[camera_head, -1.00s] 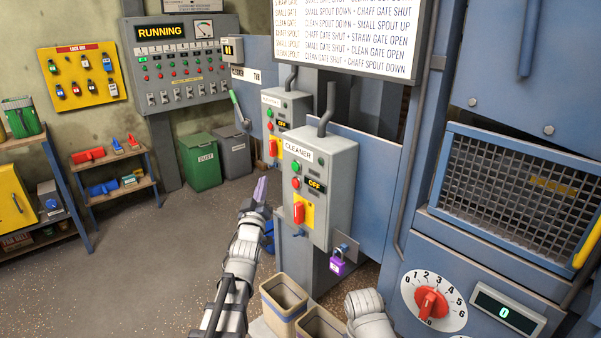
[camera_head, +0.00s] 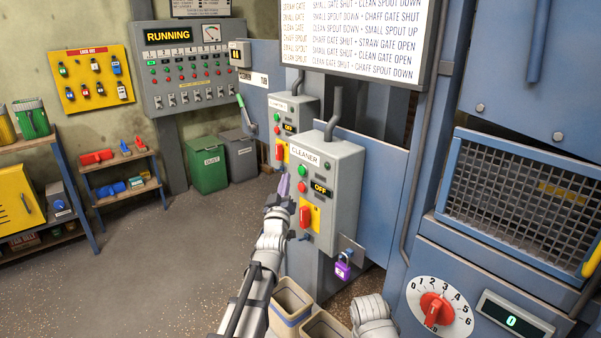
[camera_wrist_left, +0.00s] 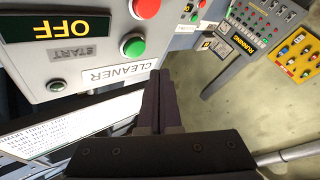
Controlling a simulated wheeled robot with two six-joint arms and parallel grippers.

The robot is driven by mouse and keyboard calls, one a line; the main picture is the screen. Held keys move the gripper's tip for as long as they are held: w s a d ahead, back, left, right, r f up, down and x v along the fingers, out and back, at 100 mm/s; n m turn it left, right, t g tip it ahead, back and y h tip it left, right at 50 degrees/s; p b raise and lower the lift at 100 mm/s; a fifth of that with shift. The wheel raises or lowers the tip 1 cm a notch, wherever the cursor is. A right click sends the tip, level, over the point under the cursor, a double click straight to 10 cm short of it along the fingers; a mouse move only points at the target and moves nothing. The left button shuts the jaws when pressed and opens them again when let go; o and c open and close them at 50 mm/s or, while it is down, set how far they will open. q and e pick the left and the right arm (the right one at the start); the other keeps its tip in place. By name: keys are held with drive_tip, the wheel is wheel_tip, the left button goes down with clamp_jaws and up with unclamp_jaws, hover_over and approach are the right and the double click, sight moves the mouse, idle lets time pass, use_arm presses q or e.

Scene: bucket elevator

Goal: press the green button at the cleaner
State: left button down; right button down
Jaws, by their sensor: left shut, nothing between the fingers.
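The cleaner's grey control box (camera_head: 343,200) stands right of centre in the head view, with its CLEANER label at the top and OFF on its display. Its green button (camera_head: 303,170) sits above a red button (camera_head: 302,187). In the left wrist view, the green button (camera_wrist_left: 132,46) is left of the fingertips, beside the CLEANER label (camera_wrist_left: 115,75), with the red button (camera_wrist_left: 144,8) above it. My left gripper (camera_head: 284,183) is shut and empty, just left of the buttons and a little lower than the green one; I see no contact. My right gripper is out of view.
A red switch on a yellow plate (camera_head: 306,216) and a purple padlock (camera_head: 343,269) are lower on the box. Another control box (camera_head: 297,112) stands behind. Open bins (camera_head: 292,297) are below. Open floor (camera_head: 160,260) lies to the left.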

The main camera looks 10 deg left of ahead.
sight(298, 169)
use_arm(q)
drive_tip(key=shift+w+d, duration=0.8)
drive_tip(key=shift+w, duration=0.2)
drive_tip(key=shift+w, duration=0.15)
idle(1.4)
drive_tip(key=shift+w+d, duration=0.2)
drive_tip(key=shift+d, duration=0.05)
drive_tip(key=shift+w+d, duration=0.3)
drive_tip(key=shift+w, duration=0.1)
idle(0.8)
drive_tip(key=shift+s, duration=0.1)
idle(0.3)
drive_tip(key=shift+s+a, duration=0.55)
drive_tip(key=shift+s, duration=0.05)
drive_tip(key=s+a, duration=0.1)
drive_tip(key=s, duration=0.1)
drive_tip(key=s+a, duration=0.2)
idle(0.4)
